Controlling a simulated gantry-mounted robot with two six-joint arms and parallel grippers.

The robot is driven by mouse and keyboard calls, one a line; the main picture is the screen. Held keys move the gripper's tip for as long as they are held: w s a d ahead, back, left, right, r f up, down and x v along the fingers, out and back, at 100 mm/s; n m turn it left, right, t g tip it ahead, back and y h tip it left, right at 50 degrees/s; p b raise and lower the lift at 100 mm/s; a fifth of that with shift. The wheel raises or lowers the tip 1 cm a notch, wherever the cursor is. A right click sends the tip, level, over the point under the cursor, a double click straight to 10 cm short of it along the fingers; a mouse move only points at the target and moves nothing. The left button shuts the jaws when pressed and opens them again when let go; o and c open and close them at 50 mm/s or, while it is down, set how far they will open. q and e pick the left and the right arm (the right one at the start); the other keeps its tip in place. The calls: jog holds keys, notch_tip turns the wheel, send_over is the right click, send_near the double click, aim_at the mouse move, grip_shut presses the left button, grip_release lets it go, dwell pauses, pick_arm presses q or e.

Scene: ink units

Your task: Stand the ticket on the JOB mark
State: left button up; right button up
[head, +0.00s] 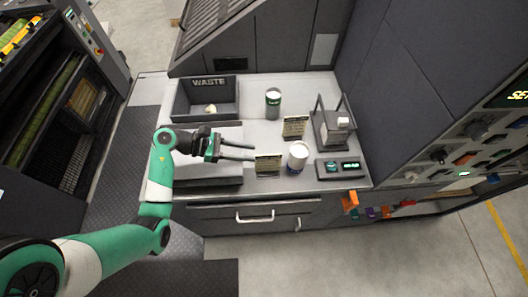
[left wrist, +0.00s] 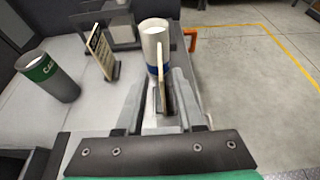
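A small cream ticket (head: 268,163) with dark print stands upright in a dark base on the grey bench, left of a white can. In the left wrist view the ticket (left wrist: 160,62) shows nearly edge-on. My left gripper (head: 254,151) reaches in from the left with its fingers spread, their tips close to this ticket. In the left wrist view the fingers lie on either side of the ticket's lower part, with a gap. A second similar ticket (head: 294,127) stands farther back. I cannot make out a JOB mark. My right gripper is not in view.
The white can with a blue band (head: 298,156) stands close by the near ticket. A green-labelled can (head: 273,103), a waste tray (head: 178,105), a dark framed device (head: 334,143) and a small display unit (head: 327,174) surround the bench middle. The front edge is close.

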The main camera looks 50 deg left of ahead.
pick_arm(q)
jog(key=shift+v, duration=0.8)
